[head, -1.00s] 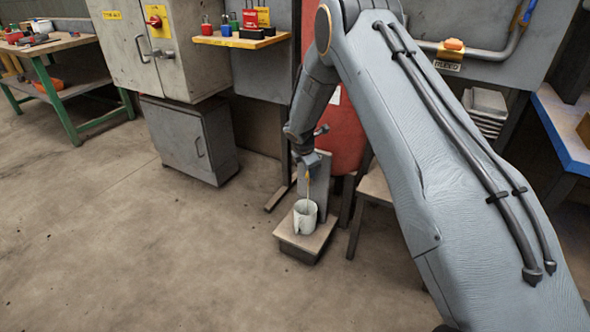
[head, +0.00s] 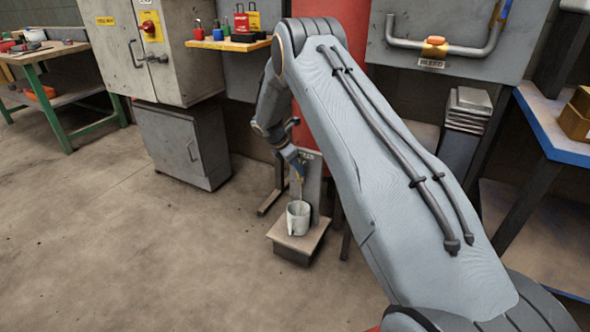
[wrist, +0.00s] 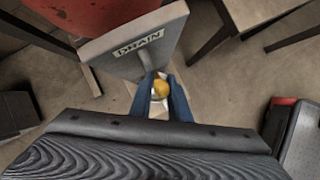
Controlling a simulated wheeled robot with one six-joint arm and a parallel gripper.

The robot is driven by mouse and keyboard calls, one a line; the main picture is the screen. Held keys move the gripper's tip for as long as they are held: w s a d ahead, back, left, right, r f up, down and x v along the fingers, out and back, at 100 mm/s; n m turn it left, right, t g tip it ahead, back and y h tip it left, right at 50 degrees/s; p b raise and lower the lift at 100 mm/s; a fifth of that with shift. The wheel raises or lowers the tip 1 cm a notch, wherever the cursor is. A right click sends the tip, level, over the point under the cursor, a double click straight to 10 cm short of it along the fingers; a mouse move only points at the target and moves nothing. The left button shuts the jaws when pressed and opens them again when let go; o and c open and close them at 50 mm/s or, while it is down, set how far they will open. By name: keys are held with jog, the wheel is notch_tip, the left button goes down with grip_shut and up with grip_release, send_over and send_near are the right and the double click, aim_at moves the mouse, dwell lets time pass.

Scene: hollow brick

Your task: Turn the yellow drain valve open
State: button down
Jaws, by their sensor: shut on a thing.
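The yellow drain valve (wrist: 160,88) sits between the two blue fingers of my gripper (wrist: 160,81) in the wrist view. My gripper is shut on it. The valve is just below a grey plate marked DRAIN (wrist: 140,42). In the head view my gripper (head: 298,168) is low in front of that plate (head: 313,182), and the valve is mostly hidden. A pale cup (head: 298,217) stands upright under the gripper on a small low stand (head: 284,240). A thin yellowish line runs down toward the cup; I cannot tell what it is.
A red tank (head: 304,110) stands behind my arm. A grey cabinet (head: 180,148) is on the left. A blue-edged bench (head: 552,130) and a grey panel with an orange-handled pipe (head: 435,48) are on the right. The floor at left is clear.

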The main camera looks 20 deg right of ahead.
jog(key=shift+d, duration=0.1)
jog(key=c, duration=1.8)
grip_release()
jog(key=shift+c, duration=0.2)
jog(key=shift+a+r, duration=0.25)
jog(key=p+v, duration=0.1)
jog(key=v, duration=0.6)
jog(key=shift+r, duration=0.15)
